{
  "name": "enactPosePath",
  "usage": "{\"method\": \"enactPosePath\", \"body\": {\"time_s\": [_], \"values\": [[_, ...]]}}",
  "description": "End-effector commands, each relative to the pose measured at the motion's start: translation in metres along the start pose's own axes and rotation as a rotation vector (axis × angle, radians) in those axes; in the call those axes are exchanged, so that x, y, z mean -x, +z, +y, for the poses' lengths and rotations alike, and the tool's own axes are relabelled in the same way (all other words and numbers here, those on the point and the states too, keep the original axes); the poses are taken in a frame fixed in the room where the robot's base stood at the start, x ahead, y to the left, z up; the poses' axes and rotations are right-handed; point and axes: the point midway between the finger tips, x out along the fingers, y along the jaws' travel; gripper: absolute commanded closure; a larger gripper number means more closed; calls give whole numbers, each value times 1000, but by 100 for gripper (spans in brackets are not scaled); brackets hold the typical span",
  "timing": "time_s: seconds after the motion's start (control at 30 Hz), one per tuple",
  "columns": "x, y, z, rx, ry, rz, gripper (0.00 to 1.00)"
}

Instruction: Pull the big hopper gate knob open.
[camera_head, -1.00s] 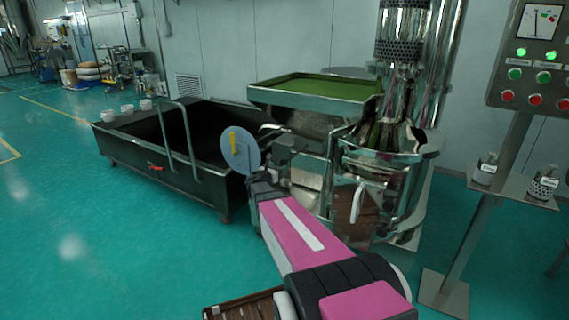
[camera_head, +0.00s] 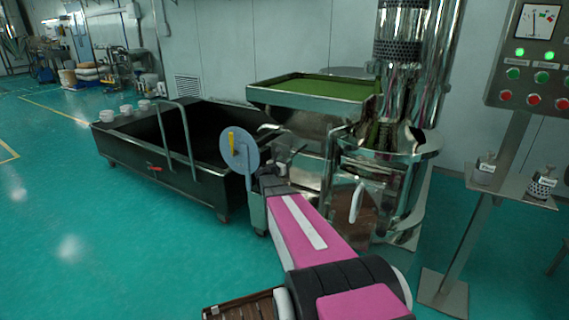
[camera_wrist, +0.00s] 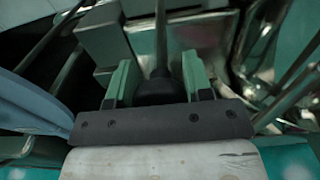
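The hopper gate knob (camera_wrist: 158,90) is a dark round knob on a thin rod in the wrist view. It sits between the two green-padded fingers of my gripper (camera_wrist: 160,82), close to the palm. Little or no gap shows on either side, and I cannot tell whether the pads press on it. In the head view my gripper (camera_head: 275,170) is in front of the hopper's lower left side. The knob is too small and covered to make out there. The steel hopper (camera_head: 315,88) with a green-lined top stands behind.
A blue-grey disc with a yellow handle (camera_head: 240,150) is just left of my gripper. A long dark bin (camera_head: 150,175) stands to the left. The round steel sieve (camera_head: 385,165) is to the right, and a control panel (camera_head: 535,60) stands further right. The green floor at left is open.

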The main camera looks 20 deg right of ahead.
Motion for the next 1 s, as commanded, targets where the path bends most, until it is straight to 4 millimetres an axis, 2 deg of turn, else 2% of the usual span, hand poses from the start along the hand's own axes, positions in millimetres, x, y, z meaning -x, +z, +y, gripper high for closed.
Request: {"method": "enactPosePath", "body": {"time_s": [0.03, 0.07, 0.27, 0.5, 0.6, 0.9, 0.93, 0.97, 1.0], "values": [[0, 0, 0, 0, -1, 0, 89], [0, 0, 0, 0, -1, 0, 96], [11, 0, -1, 0, 0, 0, 96], [62, 1, -1, 0, 3, 0, 96], [75, 1, -1, 1, 1, 0, 96], [76, 0, 0, 0, -1, 0, 96], [76, 0, 0, 0, -1, 0, 44], [76, 0, 0, 0, -1, 0, 34], [76, 0, 0, 0, -1, 0, 30]]}}
